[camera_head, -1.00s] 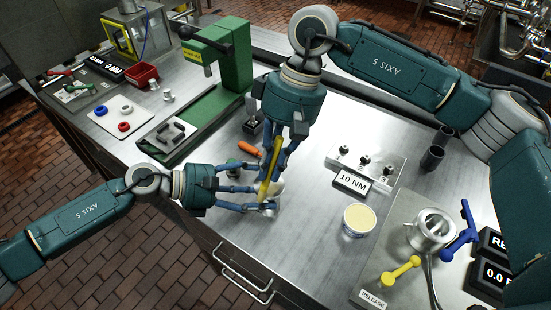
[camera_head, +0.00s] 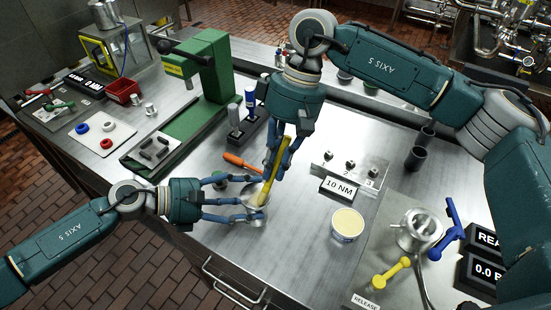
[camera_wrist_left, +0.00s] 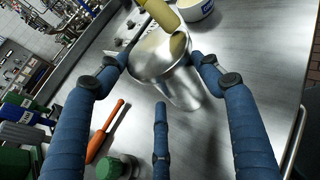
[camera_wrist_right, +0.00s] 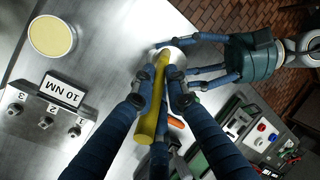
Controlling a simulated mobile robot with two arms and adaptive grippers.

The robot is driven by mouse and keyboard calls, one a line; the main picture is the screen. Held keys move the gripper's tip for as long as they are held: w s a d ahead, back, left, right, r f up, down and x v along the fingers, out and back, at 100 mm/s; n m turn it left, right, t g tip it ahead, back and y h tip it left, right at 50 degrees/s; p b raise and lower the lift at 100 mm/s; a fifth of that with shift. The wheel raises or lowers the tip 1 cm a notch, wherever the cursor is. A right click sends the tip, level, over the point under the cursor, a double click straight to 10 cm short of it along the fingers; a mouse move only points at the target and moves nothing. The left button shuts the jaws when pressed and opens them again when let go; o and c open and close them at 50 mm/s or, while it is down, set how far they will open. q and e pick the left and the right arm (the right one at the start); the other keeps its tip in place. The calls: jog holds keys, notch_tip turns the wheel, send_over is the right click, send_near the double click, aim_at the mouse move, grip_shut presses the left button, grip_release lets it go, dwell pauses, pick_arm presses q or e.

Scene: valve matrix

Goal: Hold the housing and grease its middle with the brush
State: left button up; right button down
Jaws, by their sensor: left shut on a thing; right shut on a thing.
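The housing (camera_head: 253,197) is a shiny silver cup-like part. My left gripper (camera_head: 260,200) is shut on it, and in the left wrist view the housing (camera_wrist_left: 178,85) sits between the fingers, wide mouth toward the brush. My right gripper (camera_head: 274,160) is shut on the yellow brush (camera_head: 278,158), held tilted with its lower end at the housing. The brush end (camera_wrist_left: 166,14) shows above the housing's mouth in the left wrist view; I cannot tell whether it touches inside. The brush (camera_wrist_right: 153,105) also shows between the right fingers in the right wrist view.
An open tub of pale grease (camera_head: 347,223) stands to the right. An orange-handled tool (camera_head: 242,162) lies behind the housing. A bolt block with a 10 NM sign (camera_head: 339,187), a green press (camera_head: 208,68) and a clamp plate (camera_head: 418,232) surround the work area. Bare table lies between housing and tub.

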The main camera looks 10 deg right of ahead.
aim_at(261, 200)
jog(key=shift+s+a+f, duration=0.1)
jog(key=shift+s+a, duration=0.75)
jog(key=shift+s, duration=0.05)
jog(key=shift+s+a+f, duration=0.35)
jog(key=shift+s+a, duration=0.4)
jog(key=shift+s, duration=0.15)
jog(key=shift+w+d+f, duration=0.35)
jog(key=shift+w+d, duration=0.35)
jog(key=shift+w, duration=0.15)
jog(key=shift+w+d+r, duration=0.4)
jog(key=shift+w+d, duration=0.15)
jog(key=shift+w, duration=0.05)
jog(key=shift+w+d+r, duration=0.35)
jog(key=shift+w+d, duration=0.15)
jog(key=shift+w, duration=0.1)
jog(key=shift+s+a+r+v, duration=0.15)
jog(key=shift+a+v, duration=0.1)
jog(key=shift+v, duration=1.1)
jog(key=shift+s+a+r+v, duration=0.1)
jog(key=shift+s+a+v, duration=0.15)
jog(key=shift+v, duration=1.15)
jog(key=shift+s+a+r+v, duration=0.1)
jog(key=shift+a+v, duration=0.15)
jog(key=shift+v, duration=1.1)
